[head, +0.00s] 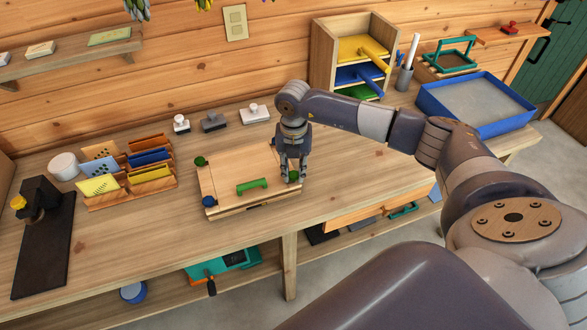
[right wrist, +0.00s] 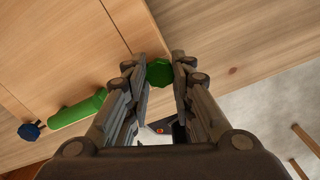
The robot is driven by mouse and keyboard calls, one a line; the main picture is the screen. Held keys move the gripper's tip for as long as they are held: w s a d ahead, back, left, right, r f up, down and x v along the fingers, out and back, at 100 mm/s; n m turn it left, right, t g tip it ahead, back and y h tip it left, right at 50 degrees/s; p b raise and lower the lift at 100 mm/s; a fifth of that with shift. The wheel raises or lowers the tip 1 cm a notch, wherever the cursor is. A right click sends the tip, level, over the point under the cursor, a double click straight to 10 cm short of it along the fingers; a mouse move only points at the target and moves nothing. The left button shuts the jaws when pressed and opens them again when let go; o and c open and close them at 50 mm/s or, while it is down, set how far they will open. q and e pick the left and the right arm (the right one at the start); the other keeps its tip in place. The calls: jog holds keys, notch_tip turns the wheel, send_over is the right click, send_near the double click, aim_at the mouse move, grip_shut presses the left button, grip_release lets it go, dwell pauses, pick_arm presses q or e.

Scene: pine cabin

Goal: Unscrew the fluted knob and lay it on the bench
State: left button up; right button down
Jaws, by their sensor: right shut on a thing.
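A wooden press-like board (head: 232,177) lies on the bench (head: 130,245), with a green bar handle (head: 252,186) on top. My right gripper (head: 292,176) points down at its front right corner. It is shut on a green knob with a faceted rim, which also shows between the fingertips in the right wrist view (right wrist: 159,72). A second green knob (head: 200,161) is at the back left corner, and a blue knob (head: 208,201) is at the front left. The back right corner is partly hidden by my arm. My left gripper is out of view.
A rack of coloured cards (head: 150,172) and a white pot (head: 65,166) stand to the left. Several stamps (head: 214,122) stand behind the board. A blue tray (head: 470,105) is at the far right. Bare bench lies in front and to the right.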

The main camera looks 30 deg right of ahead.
jog(key=n, duration=0.3)
jog(key=shift+d, duration=0.1)
jog(key=shift+r+p, duration=1.75)
jog(key=shift+r, duration=0.85)
jog(key=shift+f, duration=0.1)
